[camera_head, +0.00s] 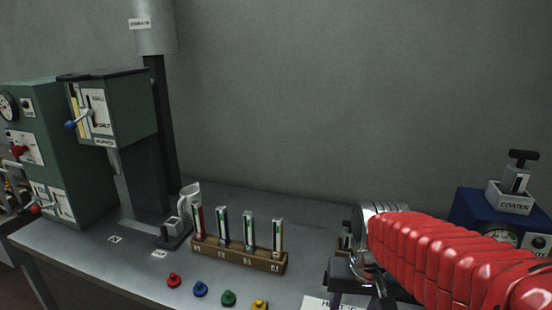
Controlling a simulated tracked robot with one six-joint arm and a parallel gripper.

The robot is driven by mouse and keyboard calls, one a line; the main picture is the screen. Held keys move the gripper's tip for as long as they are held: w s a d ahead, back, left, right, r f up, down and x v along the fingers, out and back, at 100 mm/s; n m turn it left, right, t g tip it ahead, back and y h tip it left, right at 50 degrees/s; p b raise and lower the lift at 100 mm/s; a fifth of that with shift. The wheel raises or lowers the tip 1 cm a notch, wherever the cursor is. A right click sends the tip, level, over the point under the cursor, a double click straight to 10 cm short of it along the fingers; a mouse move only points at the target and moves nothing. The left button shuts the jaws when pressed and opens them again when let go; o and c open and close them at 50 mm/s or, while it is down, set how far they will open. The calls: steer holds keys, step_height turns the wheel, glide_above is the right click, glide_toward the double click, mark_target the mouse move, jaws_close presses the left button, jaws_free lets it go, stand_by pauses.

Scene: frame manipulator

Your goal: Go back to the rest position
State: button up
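My arm, in a red ribbed sleeve, reaches in from the lower right and ends in a metal collar. My gripper (362,290) is the dark and metal part below the collar, low over the grey bench (225,288). Its fingers are partly cut off by the lower edge and partly blended with dark items behind, so I cannot tell whether it is open or shut, or whether it holds anything.
A wooden rack (240,255) holds several upright tubes. Red (174,281), blue (200,289), green (228,297) and yellow (260,305) knobs stand in front. Green machines (112,110) stand left; a blue machine (480,212) stands right, behind my arm.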

steer(key=s+r+n+t, duration=0.1)
steer(key=s+r+t, duration=0.2)
steer(key=s, duration=0.7)
steer(key=shift+r+t, duration=0.4)
steer(key=shift+r, duration=0.35)
